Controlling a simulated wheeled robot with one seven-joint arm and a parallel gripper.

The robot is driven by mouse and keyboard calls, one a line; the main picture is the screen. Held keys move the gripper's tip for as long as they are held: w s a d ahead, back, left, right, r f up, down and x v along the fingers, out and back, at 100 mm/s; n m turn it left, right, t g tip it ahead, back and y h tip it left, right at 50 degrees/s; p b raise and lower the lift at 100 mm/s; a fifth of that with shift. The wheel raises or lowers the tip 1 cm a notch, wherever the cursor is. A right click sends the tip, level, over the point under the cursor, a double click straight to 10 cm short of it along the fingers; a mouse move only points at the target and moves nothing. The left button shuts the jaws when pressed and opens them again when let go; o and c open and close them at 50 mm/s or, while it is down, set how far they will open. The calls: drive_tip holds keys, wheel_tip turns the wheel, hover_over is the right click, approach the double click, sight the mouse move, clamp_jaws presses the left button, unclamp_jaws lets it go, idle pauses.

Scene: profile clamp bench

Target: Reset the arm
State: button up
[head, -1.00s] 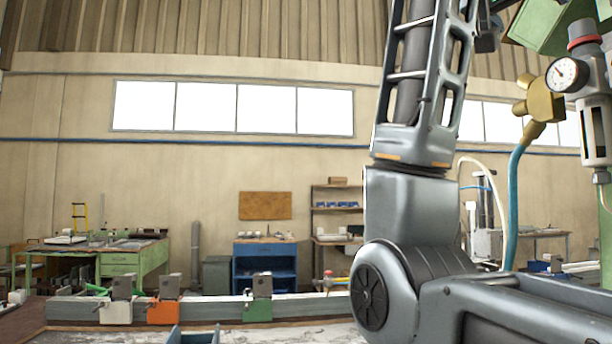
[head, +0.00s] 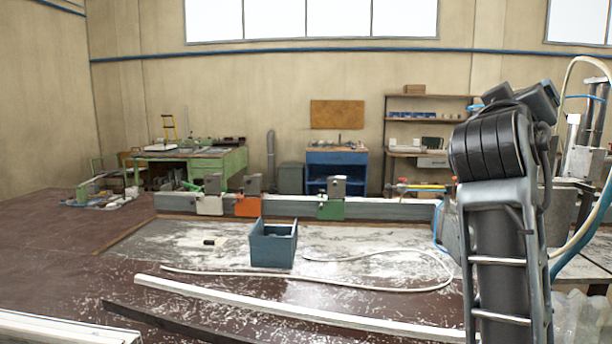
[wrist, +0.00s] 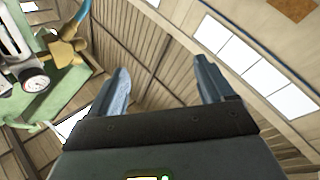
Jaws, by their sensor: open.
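My gripper (wrist: 165,88) shows in the wrist view with its two blue-grey fingers spread wide and nothing between them. It points up toward the roof and the upper wall. In the head view my arm stands at the right side, and the gripper's fingers cannot be made out there. The gripper is apart from everything on the bench.
A long grey profile (head: 385,209) lies across the bench with white (head: 209,205), orange (head: 247,206) and green (head: 330,209) clamps. A blue bin (head: 272,246), a pale hose (head: 400,288) and a white strip (head: 290,314) lie nearer. A gauge (wrist: 36,82) is left of my gripper.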

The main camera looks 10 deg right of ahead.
drive_tip(key=s+a+f+n+t+y, duration=0.1)
drive_tip(key=a+f+n+t+y, duration=0.15)
drive_tip(key=f, duration=0.75)
drive_tip(key=s+a+f+n+t+y, duration=0.1)
drive_tip(key=a+f+n+t+y, duration=0.2)
drive_tip(key=f, duration=0.7)
drive_tip(key=s+a+f+n+g+y, duration=0.1)
drive_tip(key=s+a+f+y, duration=0.2)
drive_tip(key=s+f, duration=0.35)
drive_tip(key=s+a+f+n+y, duration=0.1)
drive_tip(key=s+a+f+y, duration=0.2)
drive_tip(key=f, duration=0.6)
drive_tip(key=s+a+f+g+y, duration=0.1)
drive_tip(key=s+a+f+y, duration=0.2)
drive_tip(key=s, duration=0.6)
drive_tip(key=s+a+f+g+y, duration=0.1)
drive_tip(key=s+a+f, duration=0.1)
drive_tip(key=s+f, duration=0.5)
drive_tip(key=s+a+r+m, duration=0.1)
drive_tip(key=s+r, duration=0.1)
drive_tip(key=s, duration=0.7)
drive_tip(key=s+a+r+m+y, duration=0.1)
drive_tip(key=s+r+m, duration=0.1)
drive_tip(key=s, duration=0.6)
drive_tip(key=shift+s+r+g, duration=0.25)
drive_tip(key=shift+s+g, duration=0.1)
drive_tip(key=shift+s, duration=0.05)
